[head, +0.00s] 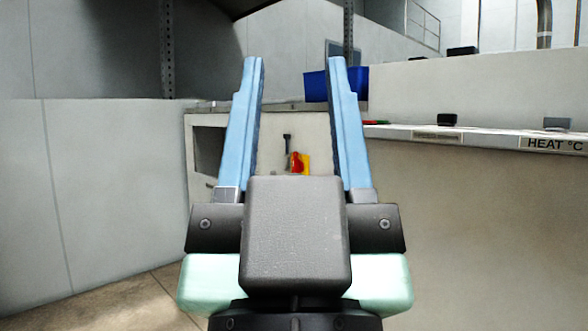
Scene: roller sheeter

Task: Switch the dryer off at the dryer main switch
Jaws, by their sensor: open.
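A red handle on a yellow plate (306,160), which looks like the main switch, sits on the cream front of a low cabinet (268,135). It shows between my gripper's fingers, and my gripper's body hides its lower part. No label on it can be read, and its exact handle position is too small to tell. My gripper (294,64) is open and empty, with its two light blue fingers standing wide apart. It appears nearer to me than the switch and apart from it.
A dark lever-like part (287,143) is just above left of the switch. A blue bin (318,86) stands on the cabinet. A long panel with a ledge marked "HEAT °C" (553,144) runs along the right. A grey wall (95,190) stands left, with some bare floor (125,300) below.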

